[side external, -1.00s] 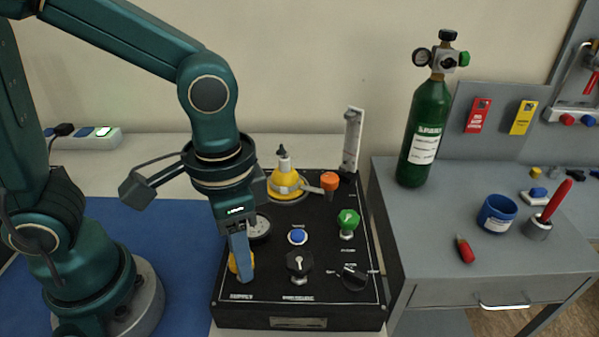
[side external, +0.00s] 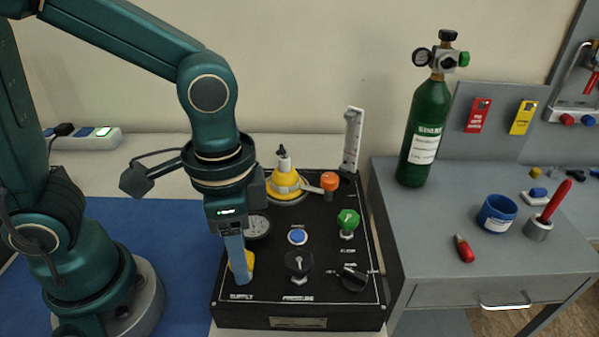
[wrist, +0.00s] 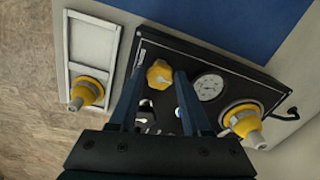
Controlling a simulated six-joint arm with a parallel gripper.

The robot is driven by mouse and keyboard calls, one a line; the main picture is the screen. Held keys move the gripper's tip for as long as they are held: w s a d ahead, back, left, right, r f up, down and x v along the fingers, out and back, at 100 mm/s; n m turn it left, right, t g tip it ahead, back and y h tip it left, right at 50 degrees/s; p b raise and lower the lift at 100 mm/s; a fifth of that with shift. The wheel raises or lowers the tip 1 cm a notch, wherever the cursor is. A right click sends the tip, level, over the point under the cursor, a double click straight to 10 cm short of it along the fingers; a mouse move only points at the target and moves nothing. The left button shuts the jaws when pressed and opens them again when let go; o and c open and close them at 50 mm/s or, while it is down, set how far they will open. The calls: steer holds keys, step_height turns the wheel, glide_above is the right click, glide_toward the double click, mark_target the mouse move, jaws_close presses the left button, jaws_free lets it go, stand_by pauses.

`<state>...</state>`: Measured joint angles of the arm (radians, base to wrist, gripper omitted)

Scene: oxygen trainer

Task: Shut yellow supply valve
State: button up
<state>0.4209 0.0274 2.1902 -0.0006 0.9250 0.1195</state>
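The yellow supply valve (side external: 249,262) is a knob at the front left corner of the black panel, beside the "SUPPLY" label. One of my fingers hides part of it in the side view. My gripper (side external: 240,281) points down at the valve. In the wrist view, the yellow knob (wrist: 159,75) sits between the tips of my two blue fingers (wrist: 160,72), one on each side. The fingers stand apart with the knob close to both. I cannot tell whether they press on it. The knob's setting is not clear.
The black panel (side external: 330,312) also carries a black pressure knob (side external: 298,263), a blue button (side external: 298,237), a green knob (side external: 348,220), a gauge (side external: 258,227) and a flowmeter tube (side external: 352,140). A green cylinder (side external: 425,135) stands on the grey bench (side external: 420,240) to the right.

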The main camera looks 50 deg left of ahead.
steer(key=shift+o, duration=0.9)
steer(key=shift+r, duration=2.6)
steer(key=a+r+n+t, duration=0.1)
steer(key=a+n+t, duration=0.4)
steer(key=a+n, duration=0.1)
steer(key=shift+s+a+r+t, duration=0.3)
steer(key=shift+a, duration=0.6)
